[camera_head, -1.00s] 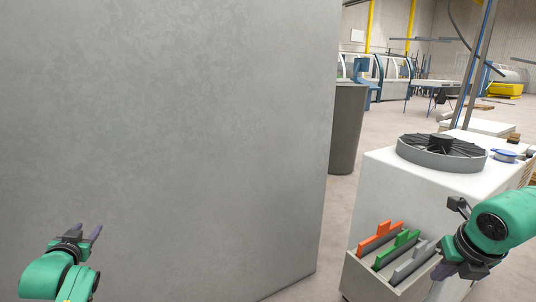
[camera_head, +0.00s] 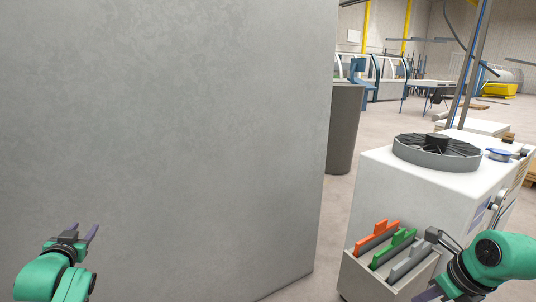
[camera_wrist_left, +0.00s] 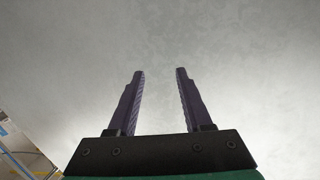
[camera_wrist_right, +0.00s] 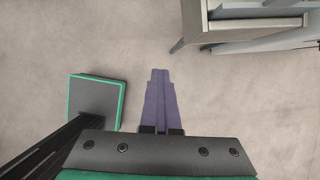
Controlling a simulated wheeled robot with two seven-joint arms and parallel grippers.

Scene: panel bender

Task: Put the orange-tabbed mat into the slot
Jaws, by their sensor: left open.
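The orange-tabbed mat (camera_head: 376,235) stands upright in the far-left place of a light rack (camera_head: 372,283) at the lower right of the head view. Beside it stand a green-tabbed mat (camera_head: 394,250) and a grey-tabbed one (camera_head: 413,262). My right gripper (camera_head: 430,293) is low in front of the rack's right end, apart from the orange tab. In the right wrist view its fingers (camera_wrist_right: 160,72) are together with nothing between them. My left gripper (camera_head: 89,233) is open and empty before the grey panel, far left of the rack; its parted fingers show in the left wrist view (camera_wrist_left: 159,77).
A big grey panel (camera_head: 160,120) fills the left half. A white cabinet (camera_head: 400,190) with a round black fan (camera_head: 437,152) on top stands behind the rack. A dark grey bin (camera_head: 344,130) stands behind the panel's edge. Bare floor shows between panel and cabinet.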

